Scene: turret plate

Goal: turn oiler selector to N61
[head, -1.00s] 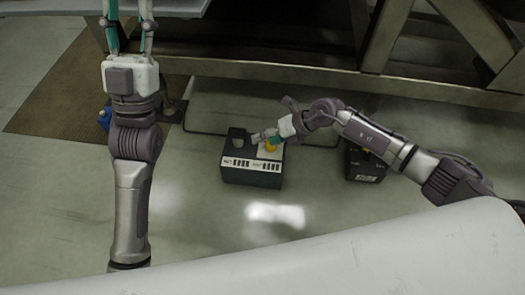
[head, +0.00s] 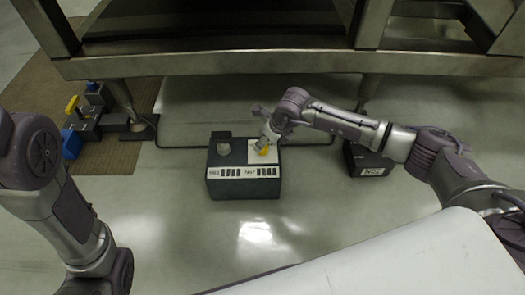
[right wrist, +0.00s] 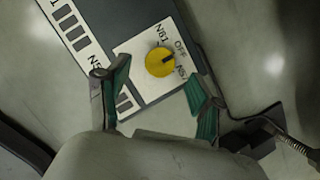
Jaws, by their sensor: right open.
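The oiler selector is a yellow round knob (right wrist: 160,62) on a white plate (right wrist: 140,93), with the labels N61, OFF and a partly legible third one around it. Its dark mark points right, near OFF. In the head view the knob (head: 262,150) sits on top of a dark box (head: 225,187). My right gripper (right wrist: 157,72) is open, its green-padded fingers apart on either side of the knob in the picture. Contact cannot be told. It also shows over the knob in the head view (head: 266,138). My left gripper is out of view.
A grey cup-like part (head: 221,146) stands on the box's left side. A second dark box (head: 368,160) is to the right. A metal frame (head: 230,65) crosses behind. Blue and yellow parts (head: 72,142) lie left. The floor in front is clear.

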